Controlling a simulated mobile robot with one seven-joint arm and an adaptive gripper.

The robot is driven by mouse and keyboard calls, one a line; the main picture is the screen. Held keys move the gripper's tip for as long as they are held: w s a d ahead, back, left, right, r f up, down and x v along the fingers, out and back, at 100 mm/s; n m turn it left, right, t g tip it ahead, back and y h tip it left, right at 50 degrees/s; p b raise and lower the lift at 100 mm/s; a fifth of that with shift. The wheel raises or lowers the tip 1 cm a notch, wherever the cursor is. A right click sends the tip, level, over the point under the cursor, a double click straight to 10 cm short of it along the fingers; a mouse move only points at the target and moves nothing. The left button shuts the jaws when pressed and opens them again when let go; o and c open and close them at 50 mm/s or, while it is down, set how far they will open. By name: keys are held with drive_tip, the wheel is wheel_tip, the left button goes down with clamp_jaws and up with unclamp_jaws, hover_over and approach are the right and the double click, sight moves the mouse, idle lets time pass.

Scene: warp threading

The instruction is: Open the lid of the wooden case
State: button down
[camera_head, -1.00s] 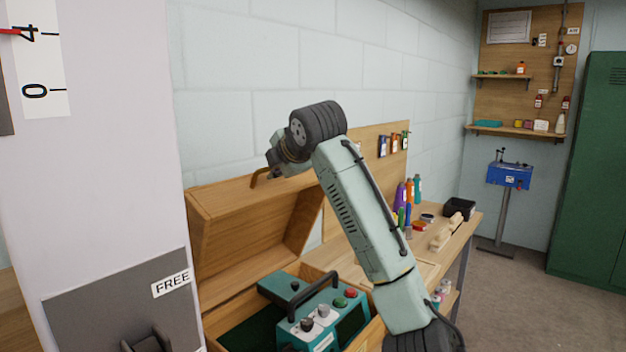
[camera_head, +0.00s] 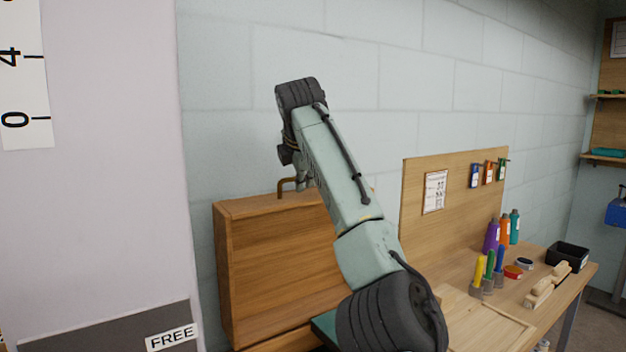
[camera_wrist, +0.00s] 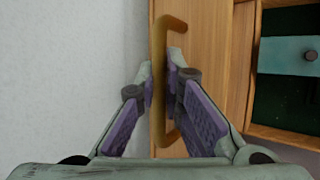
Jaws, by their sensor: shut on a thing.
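The lid (camera_head: 275,265) of the wooden case stands roughly upright near the wall, its framed inner side facing the head camera. A bent brass-coloured handle (camera_head: 284,185) is at its top edge; it also shows in the wrist view (camera_wrist: 160,60). My gripper (camera_wrist: 164,85) is shut on this handle, with a purple-padded finger on each side of it. In the head view my gripper (camera_head: 300,182) is partly hidden behind my wrist. The case's lower part (camera_wrist: 285,133) shows at the right of the wrist view, with a dark green lining.
A teal device (camera_wrist: 285,55) sits inside the case. The workbench (camera_head: 470,320) at right carries bottles (camera_head: 503,232), marker-like tools (camera_head: 489,268), a black bin (camera_head: 567,256) and wooden pieces. The block wall is close behind the lid. A pale panel stands at left.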

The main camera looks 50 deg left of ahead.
drive_tip(key=shift+w, duration=0.1)
idle(0.3)
drive_tip(key=c, duration=1.7)
unclamp_jaws()
drive_tip(key=v, duration=1.2)
drive_tip(key=shift+a+r, duration=0.1)
